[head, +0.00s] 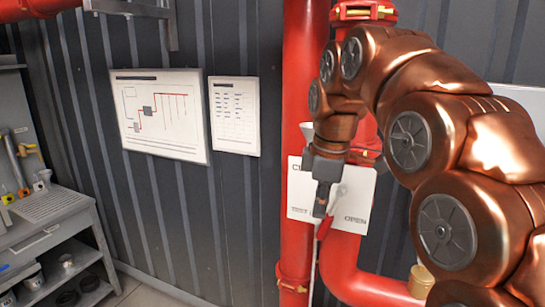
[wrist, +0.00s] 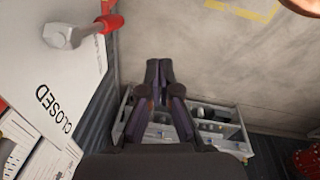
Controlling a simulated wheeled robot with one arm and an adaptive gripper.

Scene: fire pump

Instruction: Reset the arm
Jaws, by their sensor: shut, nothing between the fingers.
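My gripper (head: 320,212) hangs from my copper-coloured arm, pointing down in front of the red pipes. Its fingers (wrist: 158,66) are together and empty in the wrist view. Behind it in the head view is a white plate (head: 301,196), partly hidden, with "OPEN" readable. The plate (wrist: 80,85) shows "CLOSED" at the left of the wrist view. A lever with a pale metal hub (wrist: 65,35) and a red grip (wrist: 109,23) stands out from it. In the head view the red grip (head: 325,228) appears just below my fingertips; contact cannot be told there, but the wrist view shows a gap.
Red pipes (head: 302,90) run vertically, with a bend (head: 365,284) at lower right. A grey workbench (head: 55,205) with fittings stands at left; a bench (wrist: 233,130) also shows below my fingers in the wrist view. A diagram board (head: 160,112) and a chart (head: 234,115) hang on the wall.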

